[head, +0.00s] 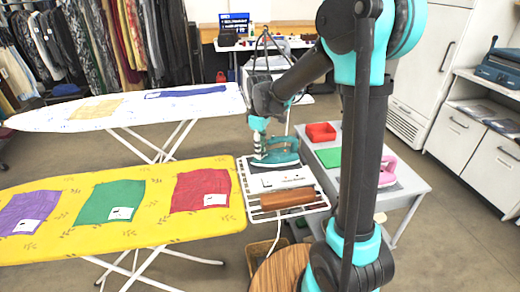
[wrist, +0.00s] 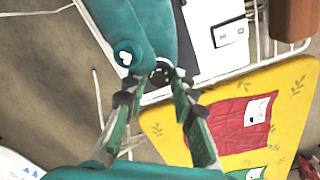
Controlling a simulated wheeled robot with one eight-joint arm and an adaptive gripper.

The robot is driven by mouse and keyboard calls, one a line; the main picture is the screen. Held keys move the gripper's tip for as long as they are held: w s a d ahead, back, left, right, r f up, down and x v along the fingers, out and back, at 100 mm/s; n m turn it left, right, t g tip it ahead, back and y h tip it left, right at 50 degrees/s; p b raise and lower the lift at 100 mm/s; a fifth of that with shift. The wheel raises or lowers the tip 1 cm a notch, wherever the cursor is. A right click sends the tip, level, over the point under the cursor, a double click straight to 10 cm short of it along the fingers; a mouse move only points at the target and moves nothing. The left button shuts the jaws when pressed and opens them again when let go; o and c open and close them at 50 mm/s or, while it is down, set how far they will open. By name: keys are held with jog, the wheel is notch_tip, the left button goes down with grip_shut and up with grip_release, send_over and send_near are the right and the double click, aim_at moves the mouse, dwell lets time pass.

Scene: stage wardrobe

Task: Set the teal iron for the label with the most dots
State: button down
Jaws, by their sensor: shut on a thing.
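The teal iron (head: 278,156) rests on the white wire rack (head: 245,190) at the end of the yellow ironing board. In the wrist view the teal iron (wrist: 105,25) fills the top, with a dark round dial (wrist: 160,73) on it. My gripper (head: 257,148) is over the iron; in the wrist view my gripper (wrist: 157,88) has its fingertips at either side of the dial, shut on it. White labels lie on a purple cloth (head: 18,212), a green cloth (head: 105,197) and a red cloth (head: 190,187); their dots are too small to count. The dial's setting is unreadable.
A brown block (head: 287,197) lies on the rack. Beside it, a grey table holds a red tray (head: 320,131), a green mat (head: 327,157) and a pink iron (head: 389,168). A white ironing board (head: 60,118) stands behind, with clothes racks beyond.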

jog(key=shift+m, duration=1)
jog(key=c, duration=1.2)
grip_release()
notch_tip(320, 180, up, 12)
